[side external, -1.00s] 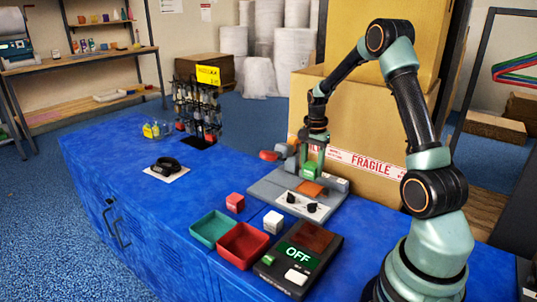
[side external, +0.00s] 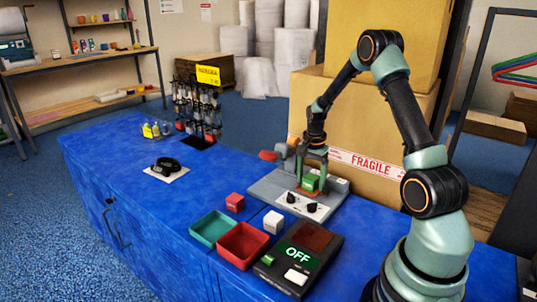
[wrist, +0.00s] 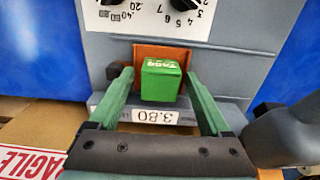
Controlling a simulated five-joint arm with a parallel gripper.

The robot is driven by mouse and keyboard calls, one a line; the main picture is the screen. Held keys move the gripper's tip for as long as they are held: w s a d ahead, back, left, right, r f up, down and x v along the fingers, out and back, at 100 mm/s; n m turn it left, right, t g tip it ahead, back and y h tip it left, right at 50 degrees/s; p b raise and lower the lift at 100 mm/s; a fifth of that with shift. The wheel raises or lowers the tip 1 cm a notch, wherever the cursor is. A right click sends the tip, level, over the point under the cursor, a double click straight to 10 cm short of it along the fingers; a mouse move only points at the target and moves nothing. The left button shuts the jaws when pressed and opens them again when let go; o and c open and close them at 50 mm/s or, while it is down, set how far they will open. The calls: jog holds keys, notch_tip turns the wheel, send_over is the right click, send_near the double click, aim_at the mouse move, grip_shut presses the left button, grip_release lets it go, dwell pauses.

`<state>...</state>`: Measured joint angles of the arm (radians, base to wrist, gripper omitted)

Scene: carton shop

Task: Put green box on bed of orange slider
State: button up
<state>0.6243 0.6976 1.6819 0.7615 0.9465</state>
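The green box (side external: 311,182) rests on the orange slider (side external: 300,192) of the grey machine. In the wrist view the green box (wrist: 161,81) stands on the orange slider (wrist: 146,50), whose far part shows beyond it. My gripper (side external: 312,184) is down around the box in the side view. In the wrist view my gripper (wrist: 159,76) is open, one green finger on each side of the box with a gap to both. The near part of the slider is hidden by the box.
The grey machine (side external: 270,187) has a dial panel (side external: 302,204) in front. Nearby are a red cube (side external: 235,202), a white cube (side external: 273,221), a teal tray (side external: 211,227), a red tray (side external: 243,245) and an OFF display unit (side external: 298,256). A large carton (side external: 365,125) stands behind.

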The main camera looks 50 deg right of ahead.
aim_at(311, 177)
notch_tip(311, 177, up, 12)
jog(key=a+r+n+t, duration=0.2)
jog(key=a+r+n, duration=0.65)
jog(key=a, duration=0.55)
jog(key=s+a+r+n+t, duration=0.1)
jog(key=s+a+n+t, duration=0.2)
jog(key=s+a+n, duration=0.5)
jog(key=a+n, duration=0.1)
jog(key=a, duration=0.3)
jog(key=shift+a+r+t, duration=0.15)
jog(key=shift+r+t, duration=0.05)
jog(key=shift+t, duration=0.1)
